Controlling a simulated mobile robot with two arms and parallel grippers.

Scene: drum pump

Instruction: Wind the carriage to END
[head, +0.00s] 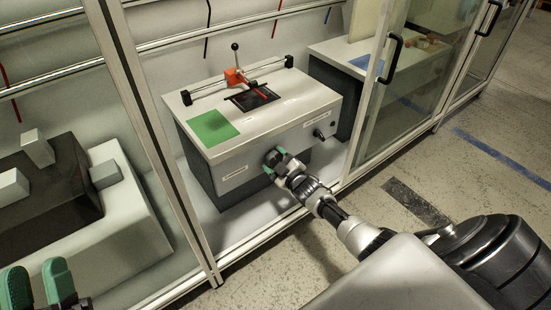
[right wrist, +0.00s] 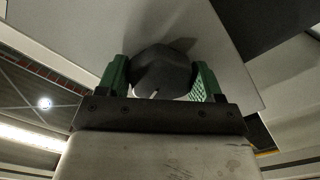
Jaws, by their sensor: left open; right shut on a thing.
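The orange carriage (head: 235,76) sits around the middle of a rail (head: 212,87) on the white-topped bench unit (head: 265,125). A ball-topped lever (head: 236,56) stands upright at the carriage. My right gripper (head: 277,160) is at the unit's front face, its green fingers shut on a dark knob. The right wrist view shows this black, faceted knob (right wrist: 162,72) between both fingers. The fingers hide most of the knob in the head view. My left gripper (head: 38,287) is open and empty at the lower left corner. No END mark is readable.
A second dark knob (head: 319,134) is at the right of the front face. A green pad (head: 212,128) and a black plate (head: 252,98) lie on top. Frame posts (head: 155,135) and a glass door (head: 405,85) flank the opening.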

